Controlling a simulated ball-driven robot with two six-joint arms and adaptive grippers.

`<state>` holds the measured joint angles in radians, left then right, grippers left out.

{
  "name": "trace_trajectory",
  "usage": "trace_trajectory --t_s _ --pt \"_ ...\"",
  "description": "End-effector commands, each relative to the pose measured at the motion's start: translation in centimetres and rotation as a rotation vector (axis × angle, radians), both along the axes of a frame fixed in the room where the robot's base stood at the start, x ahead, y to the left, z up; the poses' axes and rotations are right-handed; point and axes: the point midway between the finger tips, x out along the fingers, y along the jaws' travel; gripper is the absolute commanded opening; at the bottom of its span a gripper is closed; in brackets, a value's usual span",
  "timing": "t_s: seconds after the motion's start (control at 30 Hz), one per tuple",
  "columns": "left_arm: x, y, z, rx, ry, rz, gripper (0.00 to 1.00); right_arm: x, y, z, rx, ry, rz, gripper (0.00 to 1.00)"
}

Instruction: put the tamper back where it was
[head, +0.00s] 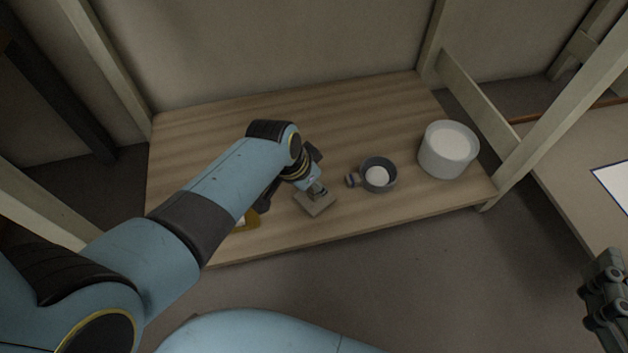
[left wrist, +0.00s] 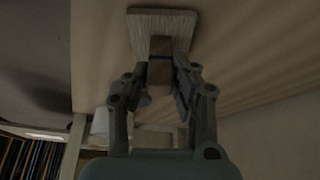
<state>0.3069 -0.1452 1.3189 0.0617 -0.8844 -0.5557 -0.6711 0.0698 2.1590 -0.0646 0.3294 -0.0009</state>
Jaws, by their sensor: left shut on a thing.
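My left gripper (head: 312,187) is over the front middle of the wooden table, pointing down. It is shut on the tamper, whose handle (left wrist: 160,62) shows between the fingers (left wrist: 160,80) in the left wrist view, with a dark band around it. I cannot tell whether the block is the tamper's own base or a separate stand. My right gripper (head: 605,300) is at the right edge of the head view, away from the table; its jaw opening is unclear.
A dark round pan (head: 391,184) with white contents and a short handle stands right of the block. A large white tub (head: 446,160) stands farther right. A yellow item (head: 250,222) is partly hidden by my left arm. The back of the wooden table (head: 350,110) is clear.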

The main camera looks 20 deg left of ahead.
Motion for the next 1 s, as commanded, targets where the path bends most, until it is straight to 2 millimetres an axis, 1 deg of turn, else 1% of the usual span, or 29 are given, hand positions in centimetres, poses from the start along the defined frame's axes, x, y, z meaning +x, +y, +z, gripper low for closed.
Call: trace_trajectory --t_s 0.1,0.13,0.33,0.57,0.7,0.77,0.87,1.0 --pt "0.0 0.0 -0.1 0.000 -0.001 0.000 0.00 0.0 0.0 0.0 0.000 0.000 0.000 0.36" --pt "0.1 0.0 -0.1 0.000 -0.001 0.000 0.25 0.0 0.0 0.0 0.000 0.000 0.000 0.36" --pt "0.0 0.0 -0.1 0.000 -0.001 0.000 0.51 0.0 0.0 0.0 0.000 0.000 0.000 0.36" --pt "0.0 0.0 -0.1 0.000 0.000 0.000 0.51 0.0 0.0 0.0 0.000 0.000 0.000 0.36" --pt "-0.2 0.1 0.4 0.000 -0.001 0.000 0.51 0.0 0.0 0.0 0.000 0.000 0.000 0.36" --pt "-0.4 0.2 1.0 0.000 -0.002 0.000 0.51 0.0 0.0 0.0 0.000 0.000 0.000 0.36" --pt "-0.9 0.5 2.5 0.000 -0.004 0.001 0.51 0.0 0.0 0.0 0.000 0.000 0.000 0.36" --pt "-1.9 1.0 5.2 0.000 -0.002 0.000 0.51 0.0 0.0 0.0 0.000 0.000 0.000 0.36"
